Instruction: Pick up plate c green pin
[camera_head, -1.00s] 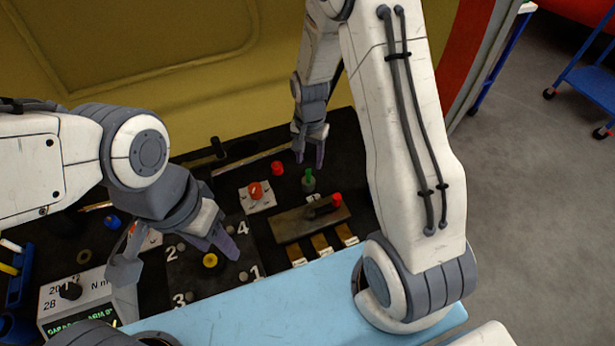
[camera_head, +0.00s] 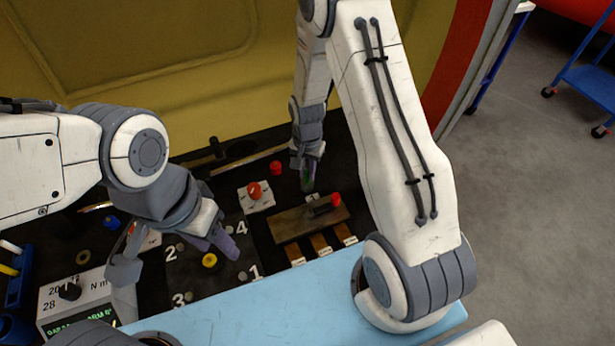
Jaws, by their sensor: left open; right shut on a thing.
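The green pin (camera_head: 304,174) is mostly hidden between the fingers of my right gripper (camera_head: 307,181). That gripper is shut on it, pointing down at the dark work surface behind the brown block. Whether the pin is clear of the surface cannot be told. My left gripper (camera_head: 184,252) is open and empty, above the dark numbered plate (camera_head: 205,277) with a yellow ring (camera_head: 209,260).
A red knob (camera_head: 254,190) on a pale plate and a red pin (camera_head: 276,168) stand left of my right gripper. A brown block (camera_head: 290,225) carries a black, red-ended tool (camera_head: 328,203). A torque display box (camera_head: 75,292) stands at lower left.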

